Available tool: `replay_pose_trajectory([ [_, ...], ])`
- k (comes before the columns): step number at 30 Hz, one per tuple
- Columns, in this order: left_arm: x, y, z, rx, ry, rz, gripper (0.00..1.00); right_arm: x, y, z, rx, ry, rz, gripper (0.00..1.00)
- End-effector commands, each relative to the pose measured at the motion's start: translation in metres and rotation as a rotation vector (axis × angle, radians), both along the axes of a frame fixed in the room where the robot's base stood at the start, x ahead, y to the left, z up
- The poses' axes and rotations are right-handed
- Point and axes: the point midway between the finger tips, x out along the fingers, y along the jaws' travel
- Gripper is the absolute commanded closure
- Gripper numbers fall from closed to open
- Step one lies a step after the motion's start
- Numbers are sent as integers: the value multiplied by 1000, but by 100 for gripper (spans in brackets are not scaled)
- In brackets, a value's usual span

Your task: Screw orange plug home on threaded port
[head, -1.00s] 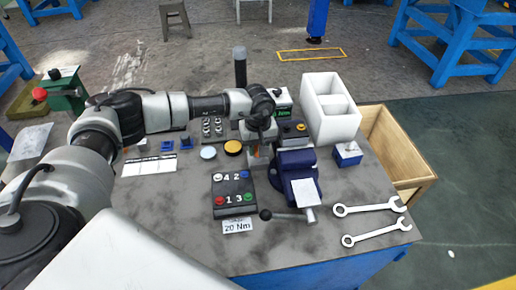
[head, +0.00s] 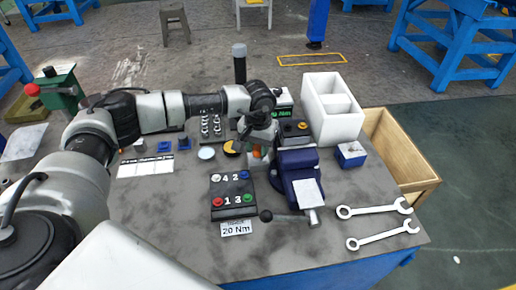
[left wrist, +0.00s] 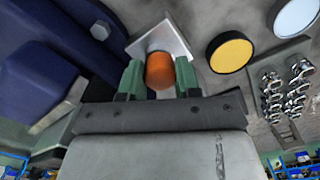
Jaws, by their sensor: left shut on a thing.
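The orange plug (left wrist: 160,71) sits between the two green fingertips of my left gripper (left wrist: 158,80) in the left wrist view. My left gripper (head: 257,160) is shut on it. A pale square metal block (left wrist: 163,37) lies directly behind the plug, just left of the blue vise in the head view. The threaded port is not distinguishable; the plug and fingers cover where they meet the block, so I cannot tell how deep the plug sits. My right gripper is not in view.
The blue vise (head: 296,165) stands close to the right of my gripper. A yellow disc (left wrist: 230,52) lies nearby. A numbered button pad (head: 232,190) is in front, two wrenches (head: 383,236) front right, and a white divided bin (head: 334,112) behind right.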

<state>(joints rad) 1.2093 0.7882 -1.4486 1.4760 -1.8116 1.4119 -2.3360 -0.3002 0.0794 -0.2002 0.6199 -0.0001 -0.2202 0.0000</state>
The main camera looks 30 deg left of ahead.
Motion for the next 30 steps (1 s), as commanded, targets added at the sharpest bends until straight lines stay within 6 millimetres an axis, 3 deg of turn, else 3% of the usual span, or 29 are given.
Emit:
replay_pose_trajectory([
  [1, 0, 0, -5, -1, -2, -68, 98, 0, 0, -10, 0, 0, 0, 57],
  [6, 0, 0, -3, -1, -2, -260, 98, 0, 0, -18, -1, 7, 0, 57],
  [14, 0, 0, 0, -1, 0, -296, 98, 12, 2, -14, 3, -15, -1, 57],
  [15, 0, 0, 0, -1, 0, -296, 66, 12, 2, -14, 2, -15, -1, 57],
  [21, 0, 0, -1, 0, 0, -294, 37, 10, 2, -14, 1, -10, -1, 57],
  [26, 0, 0, -1, 0, 0, -294, 37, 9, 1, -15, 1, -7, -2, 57],
  [28, 0, 0, -1, 0, 1, -293, 45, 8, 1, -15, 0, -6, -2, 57],
  [30, 0, 0, -1, 0, 1, -293, 46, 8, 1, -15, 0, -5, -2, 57],
])
